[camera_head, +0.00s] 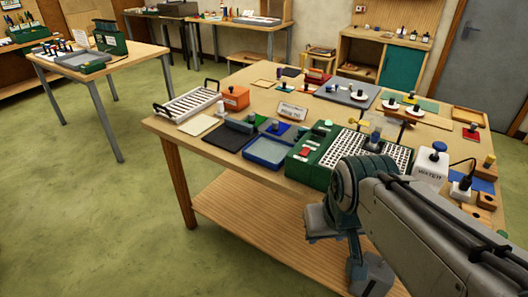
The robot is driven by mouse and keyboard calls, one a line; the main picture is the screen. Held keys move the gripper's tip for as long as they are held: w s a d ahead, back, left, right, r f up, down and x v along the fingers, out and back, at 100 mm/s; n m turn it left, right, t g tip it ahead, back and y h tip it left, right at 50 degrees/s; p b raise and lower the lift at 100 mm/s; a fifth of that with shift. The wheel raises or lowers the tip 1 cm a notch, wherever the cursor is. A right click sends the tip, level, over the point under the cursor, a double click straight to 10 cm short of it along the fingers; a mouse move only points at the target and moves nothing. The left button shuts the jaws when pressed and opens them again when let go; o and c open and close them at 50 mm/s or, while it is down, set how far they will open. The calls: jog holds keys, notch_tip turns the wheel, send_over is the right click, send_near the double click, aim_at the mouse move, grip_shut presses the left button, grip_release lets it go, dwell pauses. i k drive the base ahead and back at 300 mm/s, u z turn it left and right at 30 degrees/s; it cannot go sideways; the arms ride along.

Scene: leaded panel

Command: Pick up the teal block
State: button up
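I cannot pick out a teal block with certainty among the small items on the wooden workbench (180,130). Several coloured pieces with knobs lie there, too small to tell apart. My gripper (342,254) hangs low at the front of the bench, below the tabletop's front edge and apart from the items on top. Its fingers are partly hidden by my arm, and I cannot tell whether they are open or shut.
The bench holds a green machine with a white perforated grid (350,142), a blue tray (265,152), a black mat (228,138), a white rack (190,104), an orange box (235,97) and a WATER container (431,164). Green floor (80,220) is clear at left.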

aim_at(302, 130)
jog(key=z, duration=1.75)
jog(key=k, duration=0.1)
jog(key=u, duration=2.85)
jog(key=i, duration=1.15)
jog(key=z, duration=1)
jog(key=i, duration=0.85)
jog(key=z, duration=0.95)
